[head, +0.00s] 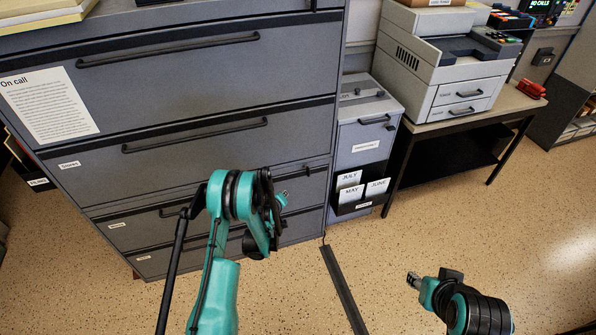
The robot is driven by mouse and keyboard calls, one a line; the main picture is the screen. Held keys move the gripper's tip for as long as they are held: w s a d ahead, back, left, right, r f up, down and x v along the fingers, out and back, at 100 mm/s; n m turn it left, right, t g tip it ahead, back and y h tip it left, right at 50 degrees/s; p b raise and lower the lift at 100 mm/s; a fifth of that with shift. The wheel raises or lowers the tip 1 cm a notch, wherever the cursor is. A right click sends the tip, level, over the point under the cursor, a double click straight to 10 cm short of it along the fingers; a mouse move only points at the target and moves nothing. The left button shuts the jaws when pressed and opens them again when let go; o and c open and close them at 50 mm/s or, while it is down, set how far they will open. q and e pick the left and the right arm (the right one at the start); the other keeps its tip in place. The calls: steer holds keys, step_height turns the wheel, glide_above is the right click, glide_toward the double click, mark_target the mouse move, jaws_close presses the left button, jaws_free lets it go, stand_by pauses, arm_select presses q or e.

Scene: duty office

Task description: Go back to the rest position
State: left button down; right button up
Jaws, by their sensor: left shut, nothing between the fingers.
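My left arm comes up from the lower left, teal and black, in front of the cabinet drawers. My left gripper (281,202) is small in the picture, partly hidden behind its wrist; it is shut with nothing held. My right arm shows at the lower right as a teal and black link over the floor. A small grey tip (413,281) points left from it; whether its fingers are open or shut cannot be made out.
A grey drawer cabinet (200,90) fills the left. Beside it stand a narrow grey cabinet (365,108) with month cards (350,195) and a table (470,120) bearing a printer (447,65) and a red stapler (531,89). A dark strip (343,290) lies on the otherwise open floor.

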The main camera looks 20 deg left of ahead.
arm_select(q)
steer(key=s+d+r+m+g, duration=0.1)
steer(key=s+d+r+m, duration=0.15)
steer(key=r, duration=0.55)
steer(key=s+d+r+m, duration=0.15)
steer(key=s+r, duration=0.25)
steer(key=r, duration=0.5)
steer(key=s+d+r+m+g, duration=0.15)
steer(key=s+r, duration=0.25)
steer(key=r, duration=0.4)
steer(key=s+d+r+m+g, duration=0.1)
steer(key=s+d+r+m, duration=0.1)
steer(key=s, duration=1.1)
steer(key=s+d+r+m, duration=0.2)
steer(key=s+r, duration=0.1)
steer(key=s, duration=1.1)
steer(key=shift+d+g, duration=0.35)
steer(key=shift+d, duration=0.05)
